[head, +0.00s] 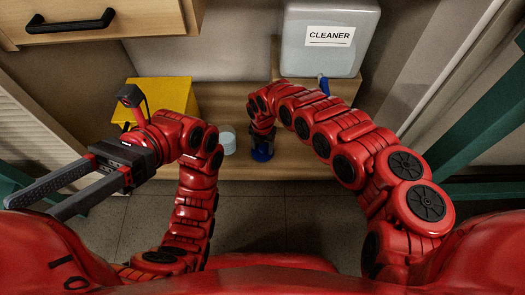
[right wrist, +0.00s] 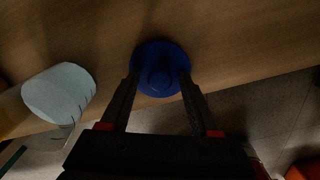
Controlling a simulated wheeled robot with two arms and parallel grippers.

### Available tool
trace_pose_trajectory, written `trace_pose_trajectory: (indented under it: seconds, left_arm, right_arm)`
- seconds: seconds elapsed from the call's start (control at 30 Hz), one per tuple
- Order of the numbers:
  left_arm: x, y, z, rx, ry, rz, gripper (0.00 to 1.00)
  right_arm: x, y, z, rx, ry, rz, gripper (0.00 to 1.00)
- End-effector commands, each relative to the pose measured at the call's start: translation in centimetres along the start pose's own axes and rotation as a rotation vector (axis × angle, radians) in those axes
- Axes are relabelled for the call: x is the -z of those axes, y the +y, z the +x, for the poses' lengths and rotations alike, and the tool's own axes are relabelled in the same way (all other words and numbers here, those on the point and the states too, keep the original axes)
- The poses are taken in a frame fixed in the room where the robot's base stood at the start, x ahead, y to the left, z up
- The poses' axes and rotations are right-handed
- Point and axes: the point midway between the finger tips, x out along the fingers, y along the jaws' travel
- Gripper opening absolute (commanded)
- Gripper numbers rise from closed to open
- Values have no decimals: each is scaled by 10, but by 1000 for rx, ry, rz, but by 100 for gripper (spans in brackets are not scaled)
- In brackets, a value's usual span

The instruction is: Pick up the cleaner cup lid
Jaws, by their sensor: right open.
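The cleaner cup lid, a round blue disc with a raised middle knob (right wrist: 160,72), lies in the right wrist view near the edge of the wooden surface. In the head view, blue (head: 262,151) shows just below the end of my right arm. My right gripper (right wrist: 159,80) is open, with its fingertips at either side of the lid and the knob between them. I cannot tell whether they touch it. My left gripper (head: 45,198) is open and empty at the far left of the head view, away from the lid.
A pale blue cylinder (head: 228,142) stands left of the lid; it also shows in the right wrist view (right wrist: 58,92). A yellow box (head: 165,93) is farther left. A grey tank labelled CLEANER (head: 335,60) with a blue tap (head: 323,84) stands behind. The wooden surface's front edge is close.

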Motion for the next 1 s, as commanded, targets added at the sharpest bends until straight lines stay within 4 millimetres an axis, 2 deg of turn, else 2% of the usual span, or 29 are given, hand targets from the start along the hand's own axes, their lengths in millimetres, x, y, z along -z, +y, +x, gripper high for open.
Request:
trace_pose_trajectory:
  seconds: [0.03, 0.07, 0.33, 1.0]
  left_arm:
    - [0, 0, 0, 0, 0, 0, 55]
    - [0, 0, 0, -1, 0, 0, 55]
    - [0, 0, 0, -1, -1, 0, 55]
    - [-5, 2, -4, -20, -34, 7, 55]
  right_arm:
    - [0, 0, 0, 0, 0, 0, 55]
    - [0, 0, 0, 0, 0, 0, 50]
    - [0, 0, 0, 0, 0, 0, 1]
    - [0, 0, -3, 0, 0, 0, 0]
